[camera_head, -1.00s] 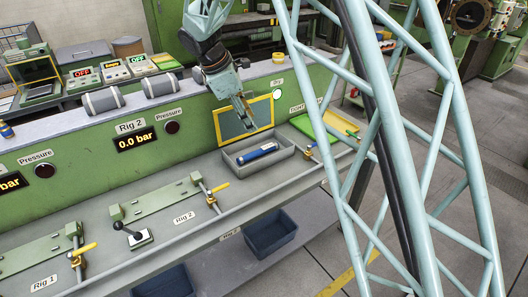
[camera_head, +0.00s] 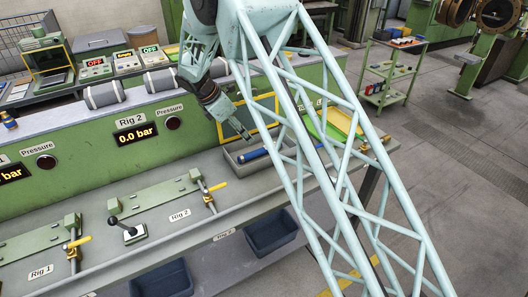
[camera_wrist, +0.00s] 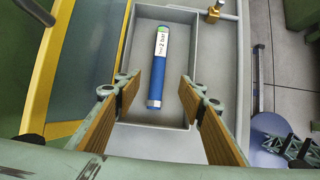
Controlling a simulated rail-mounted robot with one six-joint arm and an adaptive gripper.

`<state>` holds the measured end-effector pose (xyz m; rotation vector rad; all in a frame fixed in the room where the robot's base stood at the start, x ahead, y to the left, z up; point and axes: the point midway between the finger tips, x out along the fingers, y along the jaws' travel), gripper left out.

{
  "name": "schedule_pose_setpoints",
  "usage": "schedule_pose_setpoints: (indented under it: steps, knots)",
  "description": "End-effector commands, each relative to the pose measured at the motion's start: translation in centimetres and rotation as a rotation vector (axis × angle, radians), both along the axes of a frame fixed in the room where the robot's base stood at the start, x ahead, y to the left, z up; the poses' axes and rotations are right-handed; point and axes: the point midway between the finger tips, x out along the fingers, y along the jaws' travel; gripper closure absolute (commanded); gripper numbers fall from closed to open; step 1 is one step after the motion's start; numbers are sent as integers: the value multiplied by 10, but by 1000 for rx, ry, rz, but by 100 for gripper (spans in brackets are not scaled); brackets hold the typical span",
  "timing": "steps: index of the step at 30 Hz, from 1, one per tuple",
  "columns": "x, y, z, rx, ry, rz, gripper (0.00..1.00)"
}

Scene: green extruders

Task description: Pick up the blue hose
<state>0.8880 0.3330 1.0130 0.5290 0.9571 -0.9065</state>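The blue hose (camera_wrist: 158,70) lies in a grey tray (camera_wrist: 195,35) in the wrist view. It has metal ends and a white-and-green label reading "2 bar". In the head view part of the hose (camera_head: 252,155) shows in the tray (camera_head: 232,146), partly hidden by my arm's lattice. My gripper (camera_wrist: 163,105) is open in the wrist view, with its two fingers apart on either side of the hose's near end. Nothing is between the fingers' pads. In the head view my gripper (camera_head: 242,130) is above the tray's left side.
A yellow-framed panel (camera_head: 264,107) stands behind the tray. A green-and-yellow tray (camera_head: 335,123) lies to the right. Rig 2 fixtures with a yellow-handled valve (camera_head: 210,190) and a black lever (camera_head: 125,228) are on the bench at left. Dark bins (camera_head: 272,232) sit below.

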Motion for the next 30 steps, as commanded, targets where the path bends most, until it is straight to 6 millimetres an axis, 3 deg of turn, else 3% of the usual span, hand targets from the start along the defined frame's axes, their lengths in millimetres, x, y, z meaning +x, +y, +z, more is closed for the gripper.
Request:
schedule_pose_setpoints:
  steps: [17, 30]
  knots:
    - [2, -1, -7, -3, 1, 5, 63]
    - [15, -22, -50, -3, 2, 4, 63]
